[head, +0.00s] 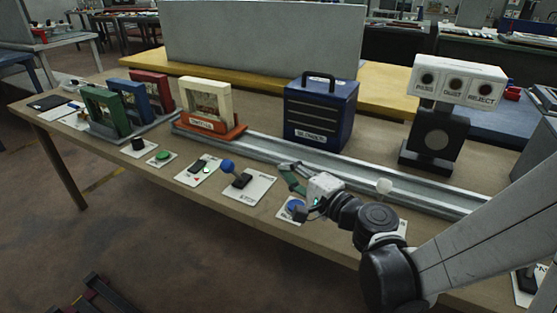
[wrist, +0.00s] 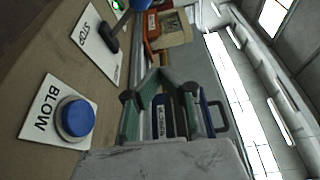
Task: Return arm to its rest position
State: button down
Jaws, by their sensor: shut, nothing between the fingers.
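My arm reaches in from the right in the head view. My gripper (head: 287,170) is over the front part of the table, near the rail, with its fingers pointing to the left and back. It is shut and empty. In the wrist view my gripper (wrist: 155,78) shows its green fingers in front of the blue box. The blue BLOW button (wrist: 75,117) sits on its white plate beside the gripper. The button also shows in the head view (head: 294,206), just below my gripper. The gripper appears apart from the button and above the table.
The table (head: 130,165) carries a metal rail (head: 270,150). Green (head: 103,110), blue (head: 133,97), red (head: 150,84) and cream (head: 207,100) frames stand left. A blue box (head: 320,110) and a signal stand (head: 436,140) stand behind. A STOP lever plate (head: 257,190) lies left of my gripper.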

jog(key=shift+s, duration=0.1)
dwell(0.3)
jog(key=s+d+r+n+g+h+p, duration=0.3)
jog(key=s+d+r+n+h+p, duration=0.1)
jog(key=s+d, duration=0.5)
jog(key=s+d+r+n+g+h+p, duration=0.3)
jog(key=s+d+r+n+h+p, duration=0.1)
jog(key=s+d, duration=0.5)
jog(key=n+h+p, duration=0.1)
jog(key=n+h, duration=0.1)
jog(key=h, duration=0.1)
jog(key=shift+s+d+n+h, duration=0.2)
jog(key=shift+d+n+h, duration=0.1)
jog(key=shift+n, duration=0.1)
jog(key=shift+a+r, duration=0.1)
